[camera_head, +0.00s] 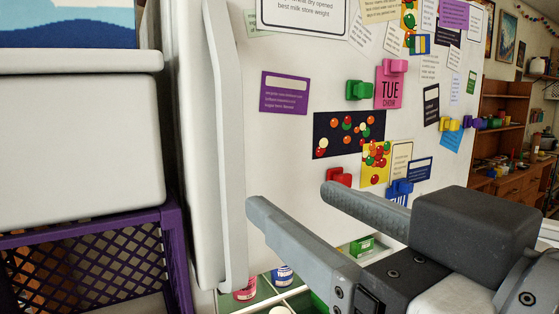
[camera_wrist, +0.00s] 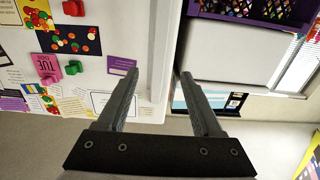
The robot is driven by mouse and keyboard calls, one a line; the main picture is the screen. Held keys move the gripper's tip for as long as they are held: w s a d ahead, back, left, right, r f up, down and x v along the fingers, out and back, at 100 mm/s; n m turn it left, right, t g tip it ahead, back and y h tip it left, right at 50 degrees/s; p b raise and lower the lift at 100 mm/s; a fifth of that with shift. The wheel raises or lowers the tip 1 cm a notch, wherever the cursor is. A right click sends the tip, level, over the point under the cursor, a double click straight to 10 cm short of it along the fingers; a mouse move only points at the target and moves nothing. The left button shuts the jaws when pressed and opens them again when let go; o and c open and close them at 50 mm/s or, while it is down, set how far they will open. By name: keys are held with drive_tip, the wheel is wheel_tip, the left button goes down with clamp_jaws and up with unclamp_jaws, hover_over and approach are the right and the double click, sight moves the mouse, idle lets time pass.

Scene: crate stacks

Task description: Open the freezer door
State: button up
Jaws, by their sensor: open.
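The freezer door (camera_head: 285,150) is a white panel covered with notes and magnets. It fills the middle of the head view and the left of the wrist view (camera_wrist: 110,15). Its long pale grey vertical handle (camera_head: 228,130) runs down the door's left side in the head view. In the wrist view the handle (camera_wrist: 163,45) appears between the fingertips. My gripper (camera_head: 290,195) is open and empty, its fingers to the right of the handle's lower part in the head view. It also shows in the wrist view (camera_wrist: 158,72). I cannot tell the exact gap to the handle.
A purple crate (camera_head: 175,230) and a pale grey bin (camera_head: 80,150) stand left of the door. Below the door, a green-lined compartment holds small jars (camera_head: 283,275) and a green box (camera_head: 362,245). A wooden shelf unit (camera_head: 505,100) stands at the back right.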

sight(235, 163)
drive_tip(key=p+x, duration=0.1)
drive_tip(key=x, duration=1.5)
drive_tip(key=shift+w+d, duration=0.1)
clamp_jaws()
idle(1.1)
